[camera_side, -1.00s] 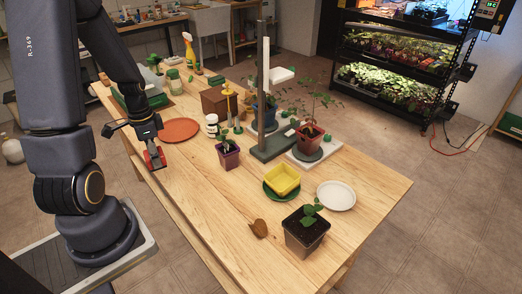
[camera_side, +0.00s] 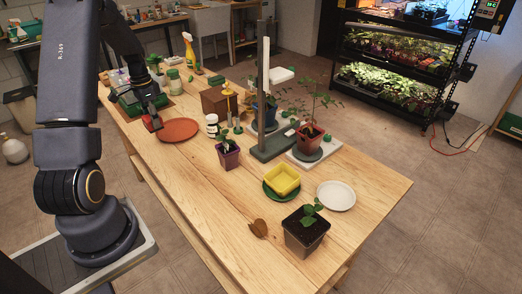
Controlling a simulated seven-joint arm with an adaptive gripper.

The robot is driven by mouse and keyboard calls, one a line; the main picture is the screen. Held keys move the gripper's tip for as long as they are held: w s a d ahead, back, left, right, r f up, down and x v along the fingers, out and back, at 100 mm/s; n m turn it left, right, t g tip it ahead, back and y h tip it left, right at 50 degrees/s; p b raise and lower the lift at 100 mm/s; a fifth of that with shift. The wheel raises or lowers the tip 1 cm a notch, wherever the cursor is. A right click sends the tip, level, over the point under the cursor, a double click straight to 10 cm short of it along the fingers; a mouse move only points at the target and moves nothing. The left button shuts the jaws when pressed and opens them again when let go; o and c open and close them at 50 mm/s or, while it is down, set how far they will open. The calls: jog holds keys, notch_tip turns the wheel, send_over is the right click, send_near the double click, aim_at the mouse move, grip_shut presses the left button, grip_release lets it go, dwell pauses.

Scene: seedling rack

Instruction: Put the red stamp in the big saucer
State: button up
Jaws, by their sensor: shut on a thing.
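My gripper (camera_side: 150,112) is at the far left of the table, pointing down. It is shut on the red stamp (camera_side: 152,124), which shows as a small red piece below the dark fingers. The big terracotta saucer (camera_side: 180,130) lies flat on the table just right of the stamp and looks empty. The stamp is by the saucer's left rim; I cannot tell whether it overlaps the rim or how high it is held.
A white jar (camera_side: 212,125) and a purple pot (camera_side: 229,156) stand right of the saucer. A grey upright stand (camera_side: 263,90) rises mid-table. The front left tabletop is clear.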

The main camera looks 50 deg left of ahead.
jog(key=w+a+f, duration=0.4)
jog(key=w+a, duration=0.1)
jog(key=a, duration=0.1)
send_over(174, 136)
jog(key=f, duration=0.5)
jog(key=shift+d+f, duration=0.2)
jog(key=shift+f, duration=0.2)
jog(key=shift+w+a+f, duration=0.1)
jog(key=shift+f, duration=1.55)
jog(key=o, duration=1.2)
jog(key=shift+f, duration=0.15)
